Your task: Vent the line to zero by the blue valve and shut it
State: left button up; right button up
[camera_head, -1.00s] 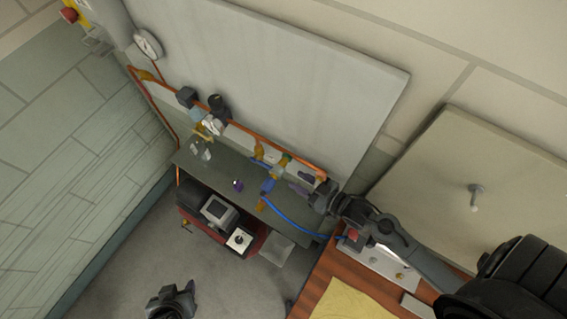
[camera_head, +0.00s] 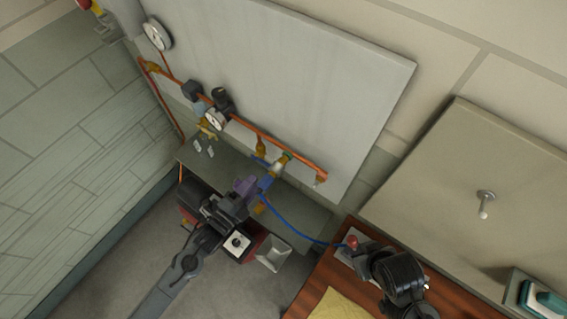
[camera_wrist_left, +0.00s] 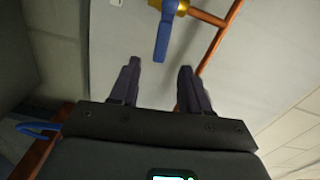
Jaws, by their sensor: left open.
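The blue valve shows in the left wrist view as a blue lever (camera_wrist_left: 163,38) on a brass body (camera_wrist_left: 181,7) fixed to the copper line. In the head view its blue handle (camera_head: 266,182) is beside my gripper. My left gripper (camera_head: 248,186) is open. In the left wrist view its two fingers (camera_wrist_left: 159,70) are apart, and the lever's end lies ahead of the gap between them; I cannot tell whether they touch. My right arm's dark end (camera_head: 392,272) is over the wooden bench, and its fingers are not clear. A gauge (camera_head: 214,119) is on the line; its reading is too small.
The copper pipe (camera_head: 265,137) runs along the grey board (camera_head: 310,80). Another gauge (camera_head: 157,35) is at the upper left. A blue hose (camera_head: 290,224) runs to the bench (camera_head: 325,267), near a red knob (camera_head: 352,242). A grey shelf (camera_head: 300,213) is below the pipe.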

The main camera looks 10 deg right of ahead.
aim_at(268, 167)
pick_arm(q)
jog(key=p+x, duration=0.1)
jog(key=x, duration=0.9)
jog(key=shift+w+d, duration=0.25)
jog(key=shift+d, duration=0.05)
jog(key=shift+r, duration=0.1)
grip_shut()
